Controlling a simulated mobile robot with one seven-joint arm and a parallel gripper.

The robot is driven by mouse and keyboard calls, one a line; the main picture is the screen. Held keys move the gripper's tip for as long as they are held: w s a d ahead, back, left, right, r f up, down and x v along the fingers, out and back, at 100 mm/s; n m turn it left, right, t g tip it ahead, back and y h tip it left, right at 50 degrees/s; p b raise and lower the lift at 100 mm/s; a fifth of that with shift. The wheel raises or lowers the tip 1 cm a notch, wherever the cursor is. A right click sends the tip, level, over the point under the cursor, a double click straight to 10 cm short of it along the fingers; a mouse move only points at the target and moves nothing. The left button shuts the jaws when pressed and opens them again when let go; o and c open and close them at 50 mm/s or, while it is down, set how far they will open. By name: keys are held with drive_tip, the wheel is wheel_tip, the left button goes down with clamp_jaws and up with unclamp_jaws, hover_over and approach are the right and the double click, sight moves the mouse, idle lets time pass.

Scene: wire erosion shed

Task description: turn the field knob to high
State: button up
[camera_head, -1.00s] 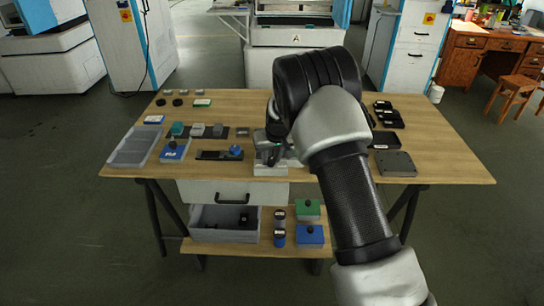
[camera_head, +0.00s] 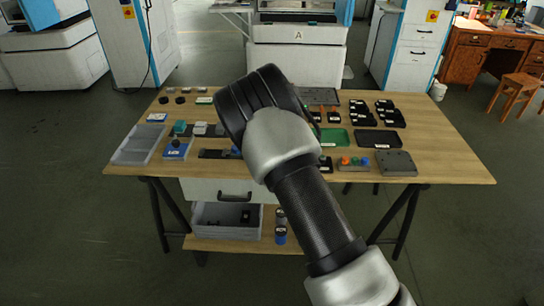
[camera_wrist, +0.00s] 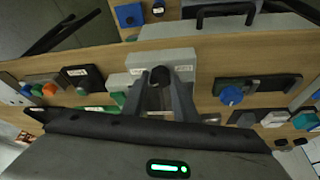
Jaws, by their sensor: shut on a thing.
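In the wrist view a pale box (camera_wrist: 184,58) with a small white label stands near the table's front edge. A dark round knob (camera_wrist: 160,73) on it sits between the fingertips of my gripper (camera_wrist: 160,82). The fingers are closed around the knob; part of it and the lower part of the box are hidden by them. I cannot read the label or the knob's setting. In the head view my arm covers the gripper, the knob and the box.
A blue knob (camera_wrist: 231,95) on a dark plate is beside the box. On its other side are a block with coloured buttons (camera_head: 354,162) and a green tray (camera_head: 335,137). A grey bin (camera_head: 135,146) stands at the table's left. Bare wood (camera_head: 440,150) lies at the right.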

idle(0.3)
drive_tip(key=o, duration=1.1)
drive_tip(key=shift+c, duration=0.2)
drive_tip(key=shift+r, duration=0.1)
drive_tip(key=p+v, duration=0.1)
drive_tip(key=v, duration=1.6)
drive_tip(key=shift+r, duration=0.2)
drive_tip(key=s+d+r+y+p, duration=0.1)
drive_tip(key=s+d+r+p, duration=0.2)
drive_tip(key=s+d+r, duration=0.5)
drive_tip(key=s+d+r+y+p, duration=0.1)
drive_tip(key=s+d+r+p, duration=0.2)
drive_tip(key=s+r, duration=0.5)
drive_tip(key=s+d+r+n+p, duration=0.1)
drive_tip(key=s+d+r+p, duration=0.1)
drive_tip(key=s, duration=0.7)
drive_tip(key=s+d+r+n+t+p, duration=0.1)
drive_tip(key=s+d+r+n+p, duration=0.1)
drive_tip(key=s+r, duration=0.5)
drive_tip(key=s+d+p, duration=0.1)
drive_tip(key=s+d, duration=0.1)
drive_tip(key=s, duration=0.1)
drive_tip(key=shift+s+h, duration=0.15)
drive_tip(key=shift+h, duration=0.15)
